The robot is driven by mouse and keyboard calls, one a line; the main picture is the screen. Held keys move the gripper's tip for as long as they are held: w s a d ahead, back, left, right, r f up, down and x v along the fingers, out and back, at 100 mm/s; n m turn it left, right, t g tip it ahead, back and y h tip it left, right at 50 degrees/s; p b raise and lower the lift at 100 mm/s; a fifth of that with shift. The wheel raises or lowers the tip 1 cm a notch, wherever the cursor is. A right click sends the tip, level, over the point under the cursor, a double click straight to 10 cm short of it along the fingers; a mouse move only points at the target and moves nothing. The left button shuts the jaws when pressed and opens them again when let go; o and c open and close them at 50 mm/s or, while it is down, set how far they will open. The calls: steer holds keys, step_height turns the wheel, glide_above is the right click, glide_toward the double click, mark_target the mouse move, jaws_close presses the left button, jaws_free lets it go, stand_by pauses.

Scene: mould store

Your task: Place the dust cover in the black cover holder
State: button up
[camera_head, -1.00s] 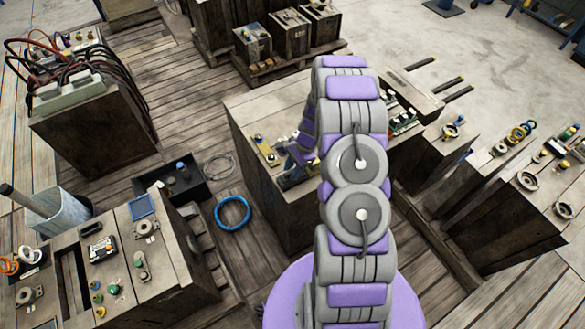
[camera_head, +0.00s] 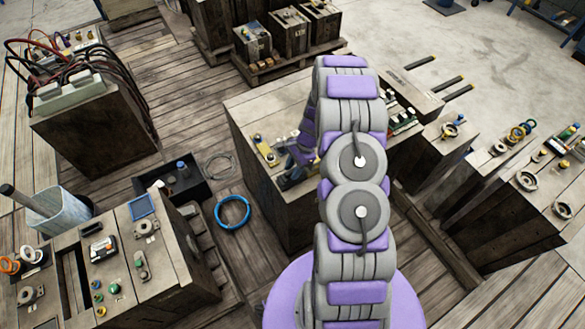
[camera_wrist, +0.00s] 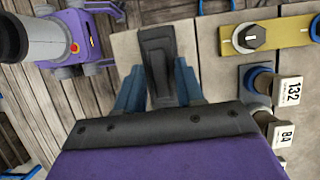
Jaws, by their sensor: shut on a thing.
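My gripper (camera_wrist: 157,88) shows in the wrist view with its two blue fingers closed on a dark grey-black piece (camera_wrist: 157,62), which I take for the dust cover. The piece is long, with a wider far end, and appears over the pale bench top (camera_wrist: 212,45). In the head view my gripper (camera_head: 287,178) is low over the near left part of the bench, and the held piece is hard to make out. I cannot clearly identify the black cover holder; it may be hidden under the gripper. Whether the piece touches anything below cannot be told.
Right of the gripper in the wrist view are a yellow plate (camera_wrist: 290,33) with a black knob and a dark plate (camera_wrist: 250,76) with blue rings and tags 132 and 84. In the head view, a black tray (camera_head: 205,195) and blue ring (camera_head: 232,226) lie on the floor.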

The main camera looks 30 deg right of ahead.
steer(key=shift+f+p, duration=0.35)
steer(key=shift+f, duration=0.35)
stand_by(0.7)
steer(key=o, duration=1.5)
steer(key=shift+o, duration=0.2)
steer(key=shift+r, duration=0.15)
steer(key=shift+r+p, duration=2.15)
steer(key=shift+r, duration=1.45)
